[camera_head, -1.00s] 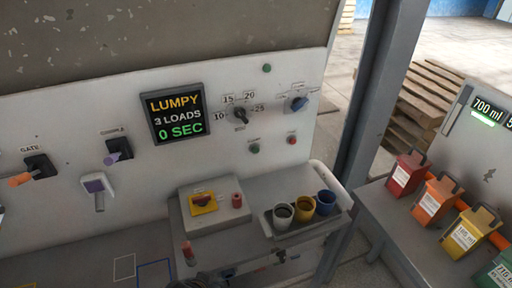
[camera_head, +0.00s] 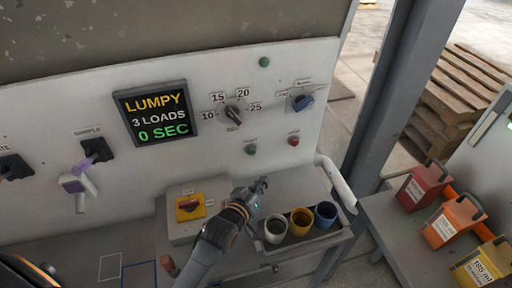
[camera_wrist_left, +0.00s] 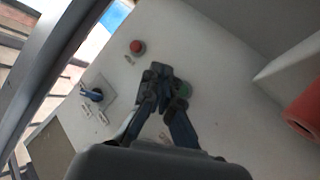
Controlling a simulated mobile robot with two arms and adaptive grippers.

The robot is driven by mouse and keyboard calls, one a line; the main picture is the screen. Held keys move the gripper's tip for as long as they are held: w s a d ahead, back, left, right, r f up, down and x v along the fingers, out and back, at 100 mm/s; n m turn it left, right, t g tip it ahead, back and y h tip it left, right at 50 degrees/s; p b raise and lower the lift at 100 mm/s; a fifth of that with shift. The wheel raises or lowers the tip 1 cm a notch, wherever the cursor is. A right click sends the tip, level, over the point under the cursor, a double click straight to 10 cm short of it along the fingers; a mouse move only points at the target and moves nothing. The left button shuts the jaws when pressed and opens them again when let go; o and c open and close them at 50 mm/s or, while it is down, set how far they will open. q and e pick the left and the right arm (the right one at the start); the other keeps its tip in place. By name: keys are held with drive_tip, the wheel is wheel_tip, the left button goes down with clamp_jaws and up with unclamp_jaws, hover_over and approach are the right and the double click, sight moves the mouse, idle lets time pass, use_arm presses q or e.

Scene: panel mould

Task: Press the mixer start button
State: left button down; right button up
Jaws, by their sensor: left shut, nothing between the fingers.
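The wall panel carries a green button (camera_head: 251,149) and a red button (camera_head: 293,141) to its right, each under a small label too blurred to read. My left gripper (camera_head: 262,183) is shut and empty, below these buttons in the head view and apart from them as far as I can tell. In the left wrist view the closed fingertips (camera_wrist_left: 162,76) point at the panel. The green button (camera_wrist_left: 185,89) shows just right of the fingertips, partly hidden by a finger, and the red button (camera_wrist_left: 138,46) is up and left. My right gripper is not in view.
A display (camera_head: 157,115) reads LUMPY, 3 LOADS, 0 SEC. A dial (camera_head: 233,115) and a blue knob (camera_head: 303,102) sit above the buttons. Below are a yellow-plated red switch (camera_head: 190,207) and several cups, including a yellow one (camera_head: 301,222). A grey post (camera_head: 400,90) stands right.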

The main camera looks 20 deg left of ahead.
sight(251, 151)
use_arm(q)
drive_tip(key=w+a+b, duration=0.3)
drive_tip(key=w+a, duration=0.2)
drive_tip(key=w, duration=0.2)
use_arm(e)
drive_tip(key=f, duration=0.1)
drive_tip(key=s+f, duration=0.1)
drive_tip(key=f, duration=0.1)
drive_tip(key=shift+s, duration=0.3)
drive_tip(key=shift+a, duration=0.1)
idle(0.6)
use_arm(q)
drive_tip(key=shift+r, duration=0.1)
idle(0.6)
drive_tip(key=shift+w+a, duration=0.2)
drive_tip(key=shift+w, duration=0.1)
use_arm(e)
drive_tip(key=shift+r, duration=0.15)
